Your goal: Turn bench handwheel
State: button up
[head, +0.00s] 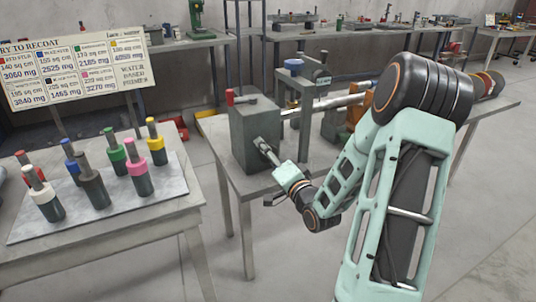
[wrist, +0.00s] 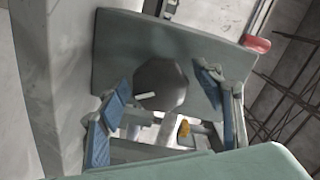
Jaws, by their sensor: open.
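The grey box-shaped housing (head: 255,133) stands on the near left end of a bench, with a red-knobbed lever (head: 238,96) on top. My gripper (head: 265,150) points at its front face, close to it. In the wrist view the housing (wrist: 115,50) fills the upper middle, and a dark round part (wrist: 162,82), which looks like the handwheel, sits on its face with a small pale bar in front. My open fingers (wrist: 166,82) stand on either side of this part with visible gaps. Contact cannot be told. In the head view the round part is not clearly visible.
A table at left holds several colour-topped cylinders (head: 111,152) on a tray, under a recoat sign (head: 75,68).

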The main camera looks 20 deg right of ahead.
jog(key=s, duration=0.7)
jog(key=shift+s, duration=0.25)
jog(key=shift+w+d, duration=0.1)
